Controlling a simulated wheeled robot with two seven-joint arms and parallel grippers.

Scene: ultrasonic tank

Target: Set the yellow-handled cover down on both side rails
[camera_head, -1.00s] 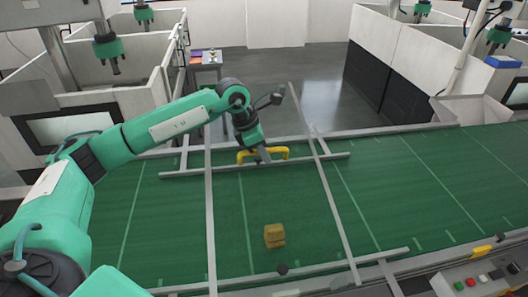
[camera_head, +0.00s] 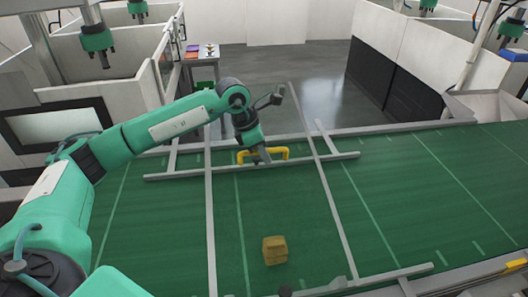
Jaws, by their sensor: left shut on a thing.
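The cover's yellow handle (camera_head: 277,153) shows near the far side of the green surface. My left gripper (camera_head: 262,154) comes down from above and is shut on this handle. The cover appears to be a see-through panel with long grey edge bars, one on the left (camera_head: 210,220) and one on the right (camera_head: 331,205). The near side rail (camera_head: 415,271) shows at the lower right, partly out of frame. I cannot tell whether the cover touches the rails. My right gripper is not in view.
A brown-yellow block (camera_head: 275,250) lies on the green surface (camera_head: 400,190), seen between the cover's bars. White-walled stations stand at the back left and right. A small table (camera_head: 202,52) stands behind. The grey floor (camera_head: 300,80) between is clear.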

